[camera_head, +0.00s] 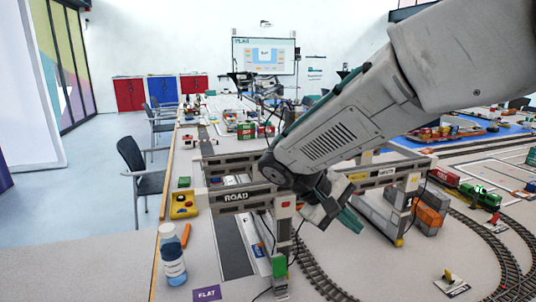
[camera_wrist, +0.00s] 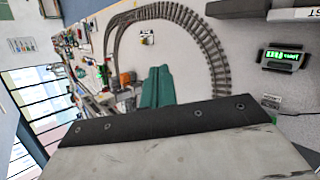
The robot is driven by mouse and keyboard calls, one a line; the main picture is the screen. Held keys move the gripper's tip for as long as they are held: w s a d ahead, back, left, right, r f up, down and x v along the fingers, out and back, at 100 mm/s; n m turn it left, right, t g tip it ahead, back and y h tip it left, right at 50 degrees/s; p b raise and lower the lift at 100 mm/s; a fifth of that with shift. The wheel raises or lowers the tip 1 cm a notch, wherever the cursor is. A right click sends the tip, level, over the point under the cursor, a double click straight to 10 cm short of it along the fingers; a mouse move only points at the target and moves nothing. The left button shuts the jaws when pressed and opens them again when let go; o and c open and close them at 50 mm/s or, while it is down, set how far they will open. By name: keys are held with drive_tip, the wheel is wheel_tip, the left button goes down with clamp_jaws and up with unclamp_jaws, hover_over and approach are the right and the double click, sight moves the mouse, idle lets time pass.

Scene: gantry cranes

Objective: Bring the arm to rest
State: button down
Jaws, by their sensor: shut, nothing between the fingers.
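My gripper (camera_head: 350,224) hangs at the end of my arm, in front of the model gantry crane marked ROAD (camera_head: 236,197). Its teal fingers point down and to the right, above the table. In the wrist view the gripper (camera_wrist: 158,84) shows its two teal fingers side by side and closed together, with nothing held between them. My grey arm comes in from the upper right of the head view and covers part of the crane. Whether the gripper touches the crane cannot be told.
A curved toy track (camera_head: 325,283) runs below and right of the gripper. Orange and grey containers (camera_head: 428,217) stand to the right. A bottle (camera_head: 172,258), a yellow control box (camera_head: 184,205) and a purple FLAT sign (camera_head: 207,293) are near the table's left edge. A chair (camera_head: 140,170) stands beside the table.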

drive_tip(key=s+d+r+m+y, duration=0.4)
drive_tip(key=s+d, duration=0.4)
drive_tip(key=s, duration=0.4)
drive_tip(key=s+f+t+y, duration=0.1)
drive_tip(key=s+y, duration=0.4)
drive_tip(key=s, duration=0.6)
drive_tip(key=shift+s+d+f+m+t, duration=0.2)
drive_tip(key=shift+d+f+m+t, duration=0.05)
drive_tip(key=shift+d+m+t, duration=0.2)
